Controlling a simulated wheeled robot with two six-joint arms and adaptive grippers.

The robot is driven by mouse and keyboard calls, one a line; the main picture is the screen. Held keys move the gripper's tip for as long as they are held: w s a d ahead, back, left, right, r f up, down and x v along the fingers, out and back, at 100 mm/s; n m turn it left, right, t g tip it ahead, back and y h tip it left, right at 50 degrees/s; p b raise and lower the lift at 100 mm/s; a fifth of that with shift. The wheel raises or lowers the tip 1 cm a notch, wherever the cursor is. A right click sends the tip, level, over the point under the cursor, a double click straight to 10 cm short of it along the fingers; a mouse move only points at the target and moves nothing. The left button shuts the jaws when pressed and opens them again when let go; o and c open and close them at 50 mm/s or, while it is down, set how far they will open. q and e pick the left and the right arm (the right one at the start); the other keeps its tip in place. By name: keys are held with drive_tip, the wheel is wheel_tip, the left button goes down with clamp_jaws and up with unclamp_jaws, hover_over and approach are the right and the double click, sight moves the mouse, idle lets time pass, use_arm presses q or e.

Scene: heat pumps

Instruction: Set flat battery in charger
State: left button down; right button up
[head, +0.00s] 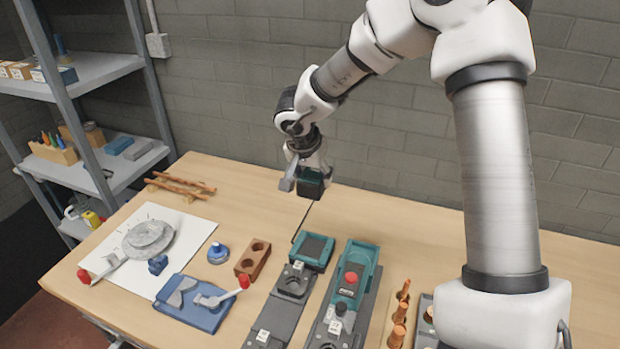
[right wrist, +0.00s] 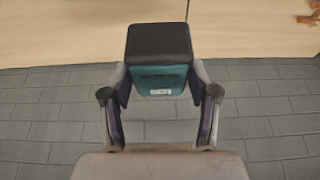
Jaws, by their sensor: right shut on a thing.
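My right gripper (head: 302,176) is shut on a battery (head: 312,184), a teal block with a black end. In the right wrist view, the battery (right wrist: 160,62) sits between the two fingers of my right gripper (right wrist: 160,85), with a small white label on its teal side. The battery is held up above the back part of the table. A teal-rimmed unit with a dark recessed top (head: 327,262) lies on the table, nearer and lower than the battery; it looks like the charger, though I cannot be sure. My left gripper is not in view.
Beside it stand a grey fixture (head: 275,318) and a teal-and-grey unit with a red button (head: 369,259). The table's back strip is mostly clear before the brick wall.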

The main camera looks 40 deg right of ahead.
drive_tip(key=shift+w+f, duration=0.1)
idle(0.4)
drive_tip(key=shift+p, duration=1.5)
drive_tip(key=shift+f+b, duration=3.65)
drive_tip(key=shift+f, duration=4.85)
drive_tip(key=shift+f+b, duration=0.7)
drive_tip(key=shift+f, duration=1.2)
drive_tip(key=o, duration=1.5)
